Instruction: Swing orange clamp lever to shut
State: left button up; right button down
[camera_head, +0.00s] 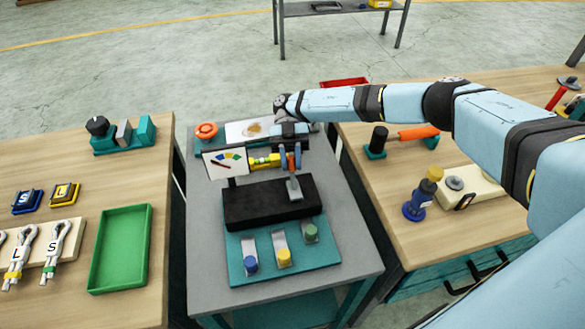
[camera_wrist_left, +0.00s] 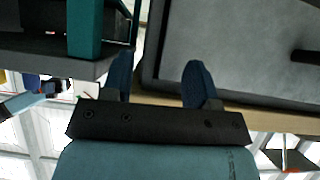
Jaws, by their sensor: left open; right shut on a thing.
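The orange clamp lever (camera_head: 291,162) stands upright above the black block (camera_head: 250,207) on the grey table, with a grey metal clamp part (camera_head: 294,190) below it. My right gripper (camera_head: 290,157) reaches in from the right and is shut on the lever. Its blue fingertips and wrist hide part of the lever. Beside it on the left is a yellow banded piece (camera_head: 263,161), perhaps rope. My left gripper is outside the head view. In the left wrist view my left gripper (camera_wrist_left: 160,80) is open, with nothing between its blue fingers.
A teal board (camera_head: 240,272) with coloured knobs lies in front. A green tray (camera_head: 120,250) lies on the left table. An orange-handled tool (camera_head: 418,132) is on the right table, below my right arm.

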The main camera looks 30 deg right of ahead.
jog(key=shift+w+d+f+g+b, duration=0.1)
jog(key=shift+w+f+g+b, duration=0.2)
jog(key=shift+g+b, duration=0.35)
jog(key=shift+r, duration=0.15)
jog(key=c, duration=1)
grip_release()
jog(key=shift+w, duration=0.15)
jog(key=shift+o, duration=0.2)
notch_tip(320, 180, up, 20)
